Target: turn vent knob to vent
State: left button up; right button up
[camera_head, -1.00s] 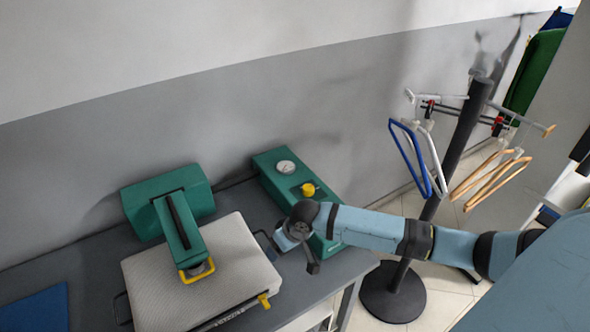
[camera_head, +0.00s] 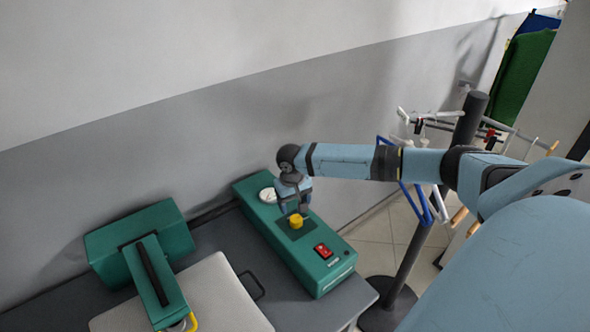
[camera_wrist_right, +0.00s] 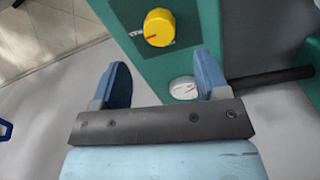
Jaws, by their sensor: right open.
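The yellow vent knob (camera_head: 296,221) sits on a dark plate on top of the green box (camera_head: 322,272). In the right wrist view the knob (camera_wrist_right: 159,27) shows a red pointer line and lies a little beyond the fingertips, near the middle of the gap. My right gripper (camera_head: 294,212) is above the box, close to the knob; in the right wrist view its two blue fingers (camera_wrist_right: 163,70) are apart with nothing between them. Whether a fingertip touches the knob cannot be told. My left gripper is not in view.
A round white gauge (camera_head: 267,195) and a red switch (camera_head: 323,251) are on the same box. A green press with a pale padded board (camera_head: 215,300) stands to the left. A black hanger stand (camera_head: 440,190) is to the right. The grey wall is behind.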

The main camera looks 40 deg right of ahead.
aim_at(295, 218)
jog(key=f, duration=0.7)
jog(key=shift+d, duration=0.2)
jog(key=c, duration=0.9)
